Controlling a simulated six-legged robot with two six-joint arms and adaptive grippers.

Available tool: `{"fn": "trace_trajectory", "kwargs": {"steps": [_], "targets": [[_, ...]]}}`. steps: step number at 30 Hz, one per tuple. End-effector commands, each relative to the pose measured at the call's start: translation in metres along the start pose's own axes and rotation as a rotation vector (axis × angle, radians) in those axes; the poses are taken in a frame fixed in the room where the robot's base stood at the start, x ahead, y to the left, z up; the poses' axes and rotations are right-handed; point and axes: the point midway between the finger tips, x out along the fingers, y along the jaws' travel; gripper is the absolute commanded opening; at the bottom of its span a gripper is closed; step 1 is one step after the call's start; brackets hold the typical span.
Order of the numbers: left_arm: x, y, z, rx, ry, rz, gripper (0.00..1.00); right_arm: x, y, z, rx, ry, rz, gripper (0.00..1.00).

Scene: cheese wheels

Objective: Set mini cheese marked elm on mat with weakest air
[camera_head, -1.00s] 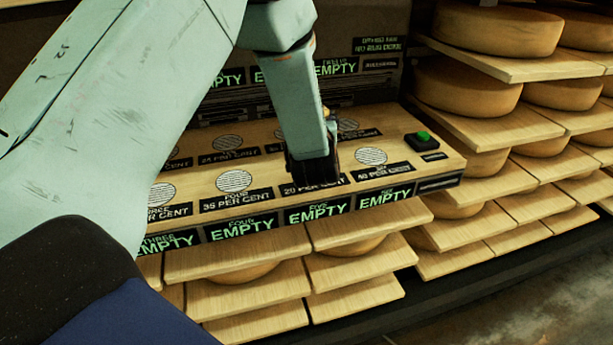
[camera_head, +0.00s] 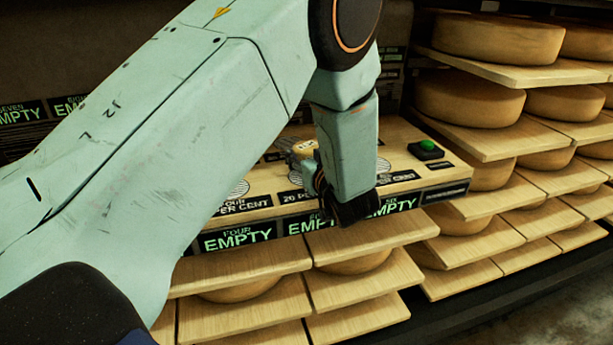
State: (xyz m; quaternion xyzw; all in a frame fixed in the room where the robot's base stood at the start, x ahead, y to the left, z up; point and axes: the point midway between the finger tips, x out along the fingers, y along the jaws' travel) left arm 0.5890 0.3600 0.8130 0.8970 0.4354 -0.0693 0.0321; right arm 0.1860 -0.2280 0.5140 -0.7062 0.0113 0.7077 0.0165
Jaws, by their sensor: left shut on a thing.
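My left gripper (camera_head: 325,192) is at the front edge of the vented board, around station five, with its wrist hiding much of it. It is shut on a small yellowish mini cheese (camera_head: 303,147), which shows just beyond its fingers; I cannot read its mark. I cannot tell whether the cheese touches the board. The round mat of station four (camera_head: 238,190) shows left of the gripper, its label partly hidden. The mat of station six (camera_head: 383,165) peeks out right of the wrist. Station five's label starts with 20; its mat is mostly hidden. My right gripper is out of view.
A black box with a green button (camera_head: 427,147) sits at the board's right end. Green EMPTY displays (camera_head: 238,237) line its front. Shelves of large cheese wheels (camera_head: 497,38) stand at right, and more planks with wheels lie below. My left arm hides the board's left side.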

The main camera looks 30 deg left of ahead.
Motion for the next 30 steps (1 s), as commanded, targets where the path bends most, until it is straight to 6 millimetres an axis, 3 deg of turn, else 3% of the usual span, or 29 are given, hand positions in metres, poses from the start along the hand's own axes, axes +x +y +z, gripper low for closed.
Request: {"fn": "trace_trajectory", "kwargs": {"steps": [9,22,23,30], "targets": [[0.006,0.000,0.037,0.000,0.001,0.001,0.21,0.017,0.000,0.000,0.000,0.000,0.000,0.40],[0.006,0.000,0.040,-0.001,0.002,0.001,0.21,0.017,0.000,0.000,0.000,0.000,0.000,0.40],[0.006,0.000,0.040,-0.001,0.001,0.001,0.57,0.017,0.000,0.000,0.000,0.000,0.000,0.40],[0.006,0.000,0.040,-0.001,0.000,0.001,0.77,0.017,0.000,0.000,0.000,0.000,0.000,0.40]]}}
